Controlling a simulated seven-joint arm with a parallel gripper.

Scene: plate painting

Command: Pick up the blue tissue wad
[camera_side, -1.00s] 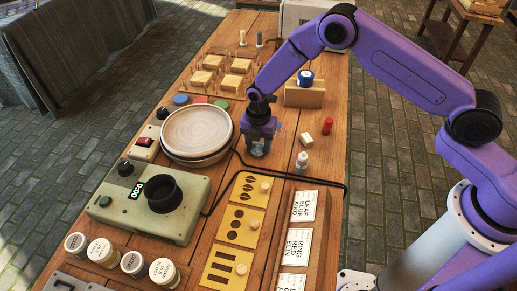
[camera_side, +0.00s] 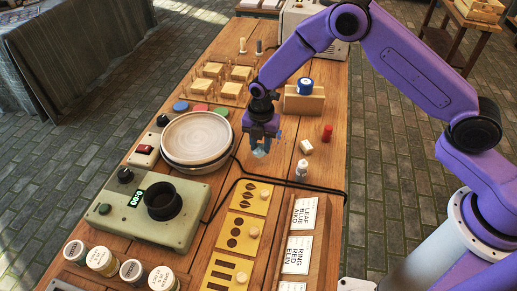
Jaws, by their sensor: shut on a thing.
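My gripper (camera_side: 261,147) points down over the table, just right of the stacked plates. It is shut on a small pale blue tissue wad (camera_side: 260,153), which shows between and below the fingers. Part of the wad is hidden by the fingers. I cannot tell for sure how far it is above the wood.
The plates (camera_side: 197,137) stand close on the left. A white block (camera_side: 306,147), a small white bottle (camera_side: 302,168) and a red bottle (camera_side: 327,133) stand to the right. A black cable (camera_side: 290,184) runs in front. Yellow stencils (camera_side: 240,233) and a green machine (camera_side: 135,205) are nearer.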

